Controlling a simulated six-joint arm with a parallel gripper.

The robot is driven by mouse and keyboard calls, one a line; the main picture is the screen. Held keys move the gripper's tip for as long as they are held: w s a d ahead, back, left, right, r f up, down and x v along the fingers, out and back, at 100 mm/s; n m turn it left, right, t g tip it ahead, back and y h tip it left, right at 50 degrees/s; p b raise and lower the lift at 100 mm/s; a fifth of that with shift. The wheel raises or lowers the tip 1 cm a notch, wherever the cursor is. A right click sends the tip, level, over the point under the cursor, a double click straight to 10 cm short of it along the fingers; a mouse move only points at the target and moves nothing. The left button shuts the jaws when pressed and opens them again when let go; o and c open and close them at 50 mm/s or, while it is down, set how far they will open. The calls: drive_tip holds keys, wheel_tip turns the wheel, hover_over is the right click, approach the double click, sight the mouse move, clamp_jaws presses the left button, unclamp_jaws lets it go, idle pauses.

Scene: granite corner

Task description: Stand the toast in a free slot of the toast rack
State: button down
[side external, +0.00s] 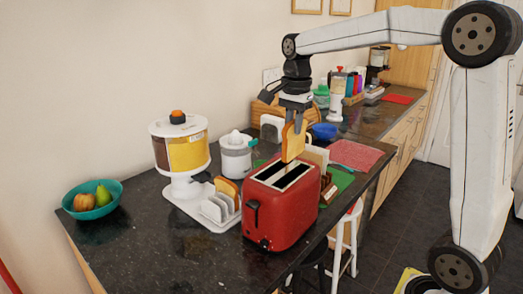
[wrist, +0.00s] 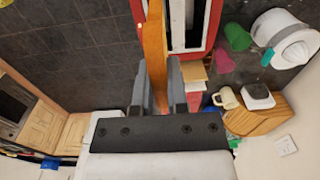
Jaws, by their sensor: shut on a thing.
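My gripper (side external: 296,121) is shut on a slice of toast (side external: 292,142) and holds it upright above the red toaster (side external: 283,203). In the wrist view the toast (wrist: 155,45) stands edge-on between the fingers, beside the toaster (wrist: 212,25). The lower edge of the toast is close over the toaster's slots; I cannot tell whether it is clear of them. The white toast rack (side external: 218,208) stands left of the toaster. Another slice of toast (side external: 227,187) stands in its rear part. Its front slots look empty.
A cereal dispenser (side external: 181,155) stands close behind the rack, and a white juicer (side external: 236,155) behind the toaster. A teal fruit bowl (side external: 93,202) is at the far left. The dark counter in front of the rack is clear.

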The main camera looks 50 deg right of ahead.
drive_tip(key=w+a+r+n, duration=0.2)
drive_tip(key=w+r+n, duration=0.3)
drive_tip(key=w, duration=0.3)
drive_tip(key=w+a+f+n, duration=0.2)
drive_tip(key=w+a+n, duration=0.6)
drive_tip(key=w+n, duration=0.3)
drive_tip(key=shift+n, duration=0.8)
drive_tip(key=shift+w+a, duration=0.1)
drive_tip(key=shift+a, duration=0.05)
wheel_tip(320, 180, down, 15)
drive_tip(key=shift+r, duration=0.15)
drive_tip(key=shift+f, duration=0.25)
idle(0.4)
wheel_tip(320, 180, down, 9)
drive_tip(key=shift+r, duration=0.15)
idle(1.1)
